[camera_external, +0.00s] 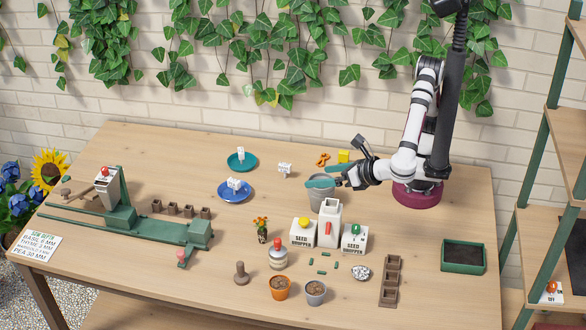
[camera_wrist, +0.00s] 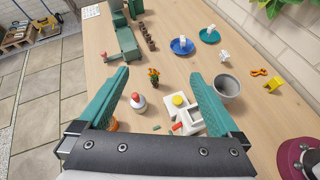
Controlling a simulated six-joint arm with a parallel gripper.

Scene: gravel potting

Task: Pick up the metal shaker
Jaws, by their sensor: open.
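My gripper (camera_external: 322,182) is open and empty, with teal fingers, high over the area of the grey bucket (camera_external: 322,198). In the wrist view my gripper (camera_wrist: 158,78) has its two fingers spread wide. It is apart from the shaker, which is nearer the front edge.
White seed hoppers (camera_external: 303,233) stand close right of the shaker. A flower figure (camera_external: 262,229) is behind it, and an orange pot (camera_external: 279,288) and a grey pot (camera_external: 315,292) are in front.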

